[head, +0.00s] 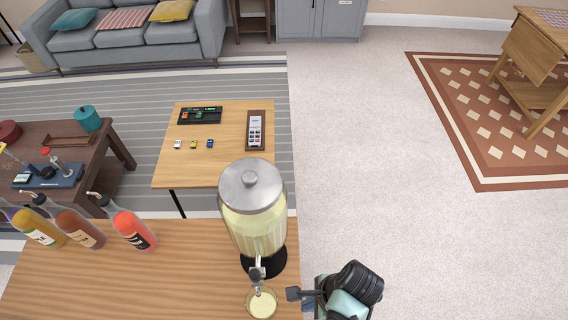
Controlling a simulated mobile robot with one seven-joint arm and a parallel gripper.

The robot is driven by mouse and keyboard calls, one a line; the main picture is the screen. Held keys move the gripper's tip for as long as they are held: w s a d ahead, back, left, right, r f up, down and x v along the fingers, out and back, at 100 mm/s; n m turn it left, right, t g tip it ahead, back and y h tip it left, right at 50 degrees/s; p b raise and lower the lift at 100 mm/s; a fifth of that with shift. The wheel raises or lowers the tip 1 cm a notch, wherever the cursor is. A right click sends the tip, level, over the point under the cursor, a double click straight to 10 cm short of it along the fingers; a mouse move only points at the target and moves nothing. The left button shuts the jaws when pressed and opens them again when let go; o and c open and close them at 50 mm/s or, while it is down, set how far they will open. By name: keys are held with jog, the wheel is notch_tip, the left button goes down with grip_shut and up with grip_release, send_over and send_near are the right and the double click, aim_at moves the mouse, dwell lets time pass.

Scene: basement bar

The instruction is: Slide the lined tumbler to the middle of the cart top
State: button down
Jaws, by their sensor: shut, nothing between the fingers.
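A clear tumbler (261,304) holding pale yellow liquid stands near the right edge of the wooden cart top (185,275), just below the dispenser's tap. A small gap seems to lie between tip and glass; contact is hard to judge from this angle.
A large drink dispenser (252,208) with a metal lid stands right behind the tumbler. Several bottles (133,228) stand along the cart top's far left edge. The cart top's middle is bare. Beyond are a small table (225,165), a dark side table (112,153) and open carpet (365,140).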

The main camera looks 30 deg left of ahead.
aim_at(266, 307)
jog(key=x, duration=0.5)
jog(key=shift+s+f, duration=0.1)
jog(key=shift+f, duration=0.15)
jog(key=a+p, duration=0.1)
jog(key=s+a, duration=0.1)
jog(key=a, duration=0.1)
jog(key=shift+s+r+p, duration=0.2)
jog(key=shift+p, duration=0.15)
jog(key=shift+s+a+f, duration=0.1)
jog(key=shift+s+a, duration=0.05)
jog(key=shift+a, duration=0.1)
jog(key=s+a, duration=0.1)
jog(key=a+p, duration=0.1)
jog(key=a, duration=0.1)
jog(key=shift+s+a, duration=0.1)
jog(key=shift+s, duration=0.3)
jog(key=shift+w, duration=0.1)
